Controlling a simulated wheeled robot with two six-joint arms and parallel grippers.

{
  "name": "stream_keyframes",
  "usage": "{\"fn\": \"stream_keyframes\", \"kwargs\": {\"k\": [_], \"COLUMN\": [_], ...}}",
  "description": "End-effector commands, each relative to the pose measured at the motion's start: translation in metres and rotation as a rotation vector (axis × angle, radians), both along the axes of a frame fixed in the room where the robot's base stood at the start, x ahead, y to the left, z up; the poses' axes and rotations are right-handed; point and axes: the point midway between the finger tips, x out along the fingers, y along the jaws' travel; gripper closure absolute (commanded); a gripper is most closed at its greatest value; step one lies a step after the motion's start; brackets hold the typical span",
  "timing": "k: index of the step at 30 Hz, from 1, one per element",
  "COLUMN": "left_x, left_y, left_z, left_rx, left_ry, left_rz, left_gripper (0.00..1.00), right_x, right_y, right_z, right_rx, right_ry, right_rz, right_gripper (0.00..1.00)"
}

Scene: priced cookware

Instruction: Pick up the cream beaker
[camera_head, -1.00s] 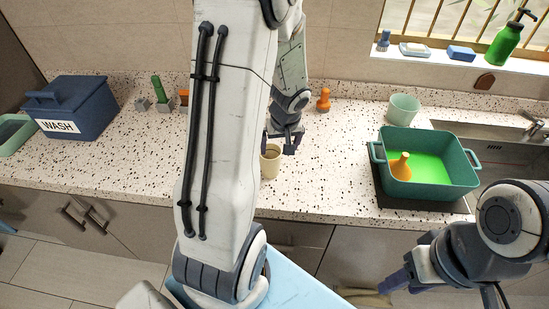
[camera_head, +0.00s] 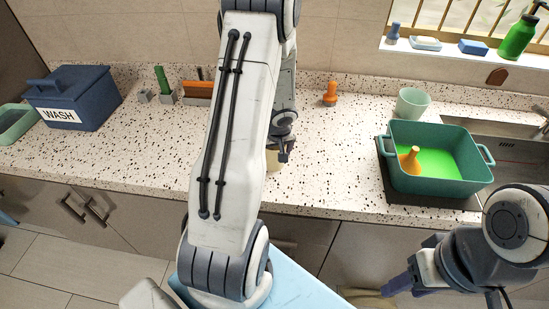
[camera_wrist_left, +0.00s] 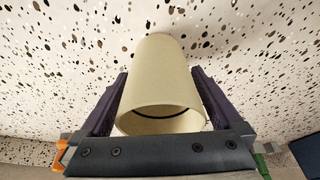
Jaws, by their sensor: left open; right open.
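The cream beaker (camera_wrist_left: 162,75) stands on the speckled counter, and its open mouth faces the left wrist camera. In the head view only a part of the beaker (camera_head: 273,162) shows, as my left arm covers the rest. My left gripper (camera_wrist_left: 160,90) is open, with one dark finger on each side of the beaker; I cannot tell whether either touches it. In the head view the left gripper (camera_head: 281,152) is mostly hidden behind its arm. My right gripper (camera_head: 385,290) is open and empty in front of the counter at the lower right.
A green pan (camera_head: 440,189) with an orange funnel-like thing (camera_head: 410,158) stands at the right, beside the sink. A pale green cup (camera_head: 412,103) and an orange stopper-like object (camera_head: 330,94) stand behind. A blue WASH box (camera_head: 75,97) is at the left.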

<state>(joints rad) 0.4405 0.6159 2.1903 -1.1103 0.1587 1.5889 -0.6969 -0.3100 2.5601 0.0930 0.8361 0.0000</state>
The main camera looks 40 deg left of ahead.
Motion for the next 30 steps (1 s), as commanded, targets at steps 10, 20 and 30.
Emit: {"fn": "stream_keyframes", "kwargs": {"k": [10, 20, 30], "left_x": [0.001, 0.000, 0.001], "left_y": [0.001, 0.001, 0.001], "left_z": [-0.001, -0.001, 0.031], "left_rx": [0.001, 0.001, 0.001], "left_ry": [-0.001, -0.001, -0.002], "left_rz": [0.000, 0.000, 0.002], "left_gripper": [0.34, 0.73, 0.73], "right_x": [0.000, 0.000, 0.000], "right_y": [0.000, 0.000, 0.000], "right_z": [0.000, 0.000, 0.022], "right_rx": [0.000, 0.000, 0.000], "right_ry": [0.000, 0.000, 0.000], "right_rz": [0.000, 0.000, -0.001], "right_gripper": [0.50, 0.50, 0.50]}}
